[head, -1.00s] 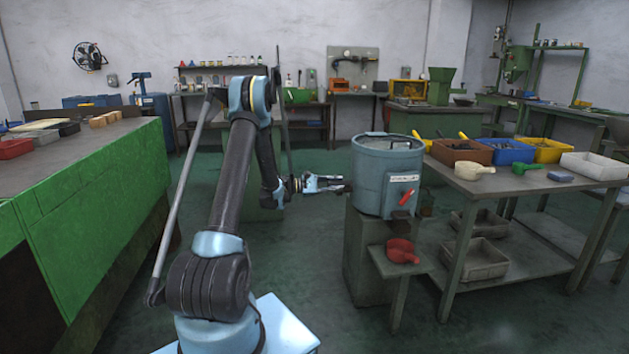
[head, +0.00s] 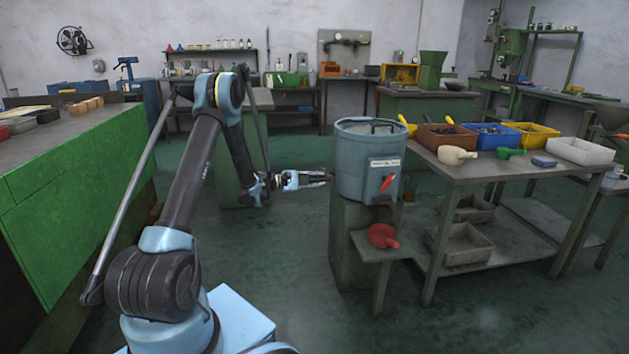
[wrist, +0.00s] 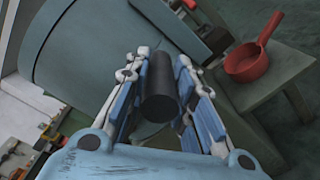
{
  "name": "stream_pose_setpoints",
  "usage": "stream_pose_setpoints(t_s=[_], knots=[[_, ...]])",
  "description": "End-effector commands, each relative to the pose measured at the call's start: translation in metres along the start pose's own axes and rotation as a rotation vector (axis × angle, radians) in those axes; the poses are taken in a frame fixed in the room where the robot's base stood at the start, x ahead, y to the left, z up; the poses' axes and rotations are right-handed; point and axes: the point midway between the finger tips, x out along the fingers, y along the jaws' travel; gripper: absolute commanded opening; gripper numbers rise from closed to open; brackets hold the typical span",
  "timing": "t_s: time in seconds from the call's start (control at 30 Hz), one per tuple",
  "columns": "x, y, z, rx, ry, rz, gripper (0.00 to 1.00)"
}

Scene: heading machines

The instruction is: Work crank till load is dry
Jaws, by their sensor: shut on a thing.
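A blue-grey round drum (head: 353,160) with a white label and a red lever (head: 388,182) stands upright on a green pedestal (head: 350,245). Its curved wall also shows in the wrist view (wrist: 85,45). My gripper (head: 327,177) reaches the drum's left side. In the wrist view my gripper (wrist: 162,72) has its fingers on both sides of a black cylindrical crank grip (wrist: 160,98) and is shut on it. The crank's arm behind the grip is mostly hidden. The load inside the drum cannot be seen.
A red ladle (head: 383,236) sits on a small shelf below the drum's dark spout (head: 381,213). A table (head: 470,172) with bins and scoops is close on the right. A green-fronted bench (head: 80,185) stands at the left. Floor between bench and drum is clear.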

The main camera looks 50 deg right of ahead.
Motion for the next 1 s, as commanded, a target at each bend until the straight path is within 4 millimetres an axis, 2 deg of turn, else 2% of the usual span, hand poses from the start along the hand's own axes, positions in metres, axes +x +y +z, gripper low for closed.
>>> stream_pose_setpoints(t_s=[0.17, 0.2, 0.27, 0.67, 0.87, 1.0], knots=[[0.002, -0.001, 0.003, -0.001, -0.007, -0.003, 0.0], [0.002, -0.001, 0.003, -0.001, -0.007, -0.003, 0.32], [0.002, -0.001, 0.003, -0.001, -0.007, -0.003, 0.43], [0.0, 0.0, 0.003, -0.001, -0.006, -0.002, 0.45], [-0.021, 0.0, 0.001, -0.001, -0.003, -0.001, 0.45], [-0.047, 0.0, 0.0, -0.002, -0.002, -0.001, 0.45]])
